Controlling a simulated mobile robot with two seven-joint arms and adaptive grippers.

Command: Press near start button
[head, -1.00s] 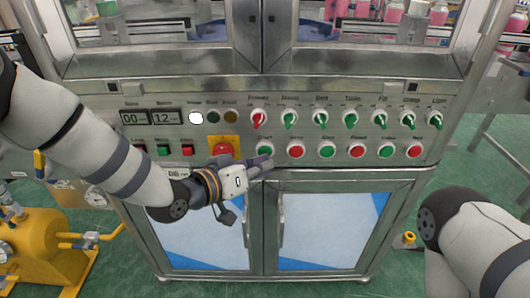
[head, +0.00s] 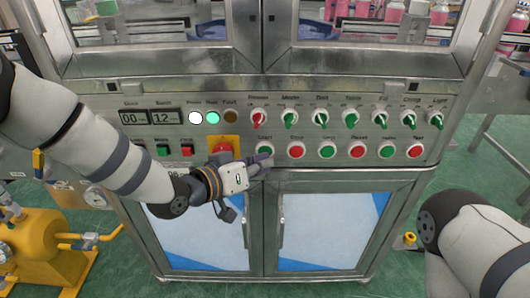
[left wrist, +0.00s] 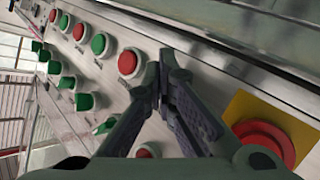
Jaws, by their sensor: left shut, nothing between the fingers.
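In the left wrist view the closed fingers (left wrist: 164,75) point at the panel and hide that button. A second green start button (head: 327,149) sits further right, beyond the red stop button (head: 296,150). My right gripper is out of view; only part of my right arm shows.
A red emergency stop (head: 223,148) on a yellow plate sits just left of the start button, also clear in the left wrist view (left wrist: 264,143). Selector knobs (head: 321,118) line the row above. The white lamp (head: 195,118) and green lamp (head: 212,118) are lit. Cabinet doors (head: 330,232) lie below.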

